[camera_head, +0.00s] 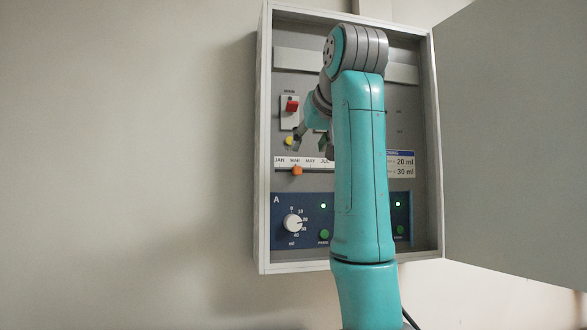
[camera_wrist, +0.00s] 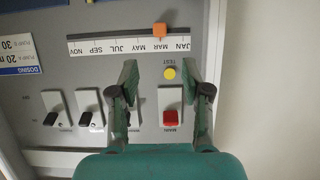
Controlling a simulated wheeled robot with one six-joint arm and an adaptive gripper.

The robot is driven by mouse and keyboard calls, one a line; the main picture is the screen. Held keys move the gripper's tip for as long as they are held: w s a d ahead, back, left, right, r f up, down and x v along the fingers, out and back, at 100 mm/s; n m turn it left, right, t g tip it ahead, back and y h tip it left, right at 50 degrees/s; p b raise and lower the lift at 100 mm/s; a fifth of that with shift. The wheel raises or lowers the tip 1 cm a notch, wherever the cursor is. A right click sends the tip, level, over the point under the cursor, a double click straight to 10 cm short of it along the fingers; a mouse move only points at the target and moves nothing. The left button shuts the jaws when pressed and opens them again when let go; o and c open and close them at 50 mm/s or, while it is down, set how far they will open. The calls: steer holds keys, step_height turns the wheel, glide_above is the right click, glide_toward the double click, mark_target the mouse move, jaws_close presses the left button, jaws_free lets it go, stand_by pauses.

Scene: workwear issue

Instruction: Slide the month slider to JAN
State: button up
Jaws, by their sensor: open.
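The month slider's orange knob (camera_head: 297,171) sits at MAR on its slot, just below the white month scale (camera_head: 318,162) in the head view. In the wrist view, which is upside down, the knob (camera_wrist: 159,30) is by MAR and the scale (camera_wrist: 100,46) reads from JAN at right to NOV at left. My gripper (camera_head: 312,142) is a little above the scale in the head view. In the wrist view my gripper (camera_wrist: 161,74) is open and empty, its fingers pointing toward the scale, apart from the knob. My arm hides the right part of the scale in the head view.
A yellow TEST button (camera_wrist: 169,73) shows between my fingertips. A red MAIN switch (camera_wrist: 171,118) and black switches (camera_wrist: 88,118) are near the fingers. Below the scale is a blue panel with a white dial (camera_head: 293,223). The open cabinet door (camera_head: 515,140) stands at right.

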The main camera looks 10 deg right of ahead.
mark_target(297, 171)
steer(key=x, duration=1)
steer(key=shift+w+f, duration=0.2)
steer(key=shift+w, duration=0.15)
jaws_close()
